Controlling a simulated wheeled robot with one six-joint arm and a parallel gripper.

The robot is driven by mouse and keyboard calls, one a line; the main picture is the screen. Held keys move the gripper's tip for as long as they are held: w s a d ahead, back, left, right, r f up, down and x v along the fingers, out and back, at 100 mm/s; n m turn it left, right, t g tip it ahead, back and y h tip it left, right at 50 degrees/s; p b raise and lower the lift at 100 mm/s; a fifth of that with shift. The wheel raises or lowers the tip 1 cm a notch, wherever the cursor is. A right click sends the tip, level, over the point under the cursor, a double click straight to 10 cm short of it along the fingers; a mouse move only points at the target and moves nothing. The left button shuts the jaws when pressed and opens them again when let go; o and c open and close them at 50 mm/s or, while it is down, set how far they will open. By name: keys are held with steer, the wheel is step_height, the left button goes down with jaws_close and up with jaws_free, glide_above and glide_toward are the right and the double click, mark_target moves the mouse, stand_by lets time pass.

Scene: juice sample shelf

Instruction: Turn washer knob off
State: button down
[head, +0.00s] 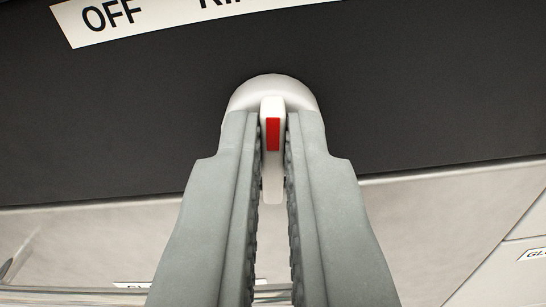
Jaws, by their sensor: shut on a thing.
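The washer knob (273,106) is white and round, with a raised grip bar that carries a red mark. It sits on a dark panel (120,130) in the middle of the head view. My gripper (273,125) is shut on the knob's bar, with one grey finger on each side. The red mark points up in the picture. A white label strip (160,20) above the knob reads "OFF" at its left, and a second word beside it is cut off by the frame's top edge. The fingers hide the lower part of the knob.
A light grey surface (420,220) lies below the dark panel. A small label (533,254) shows at the right edge, partly cut off. Another label low in the middle is mostly hidden by the fingers. A clear, glassy edge shows at the lower left.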

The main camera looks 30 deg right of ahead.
steer(key=n, duration=0.4)
steer(key=shift+w+a+n, duration=0.1)
steer(key=shift+a+n, duration=0.05)
steer(key=shift+n, duration=0.15)
steer(key=shift+w+a+f+n, duration=0.1)
steer(key=shift+n, duration=1.8)
steer(key=c, duration=1.6)
jaws_free()
steer(key=shift+o, duration=0.2)
steer(key=v, duration=1.7)
steer(key=shift+a, duration=0.2)
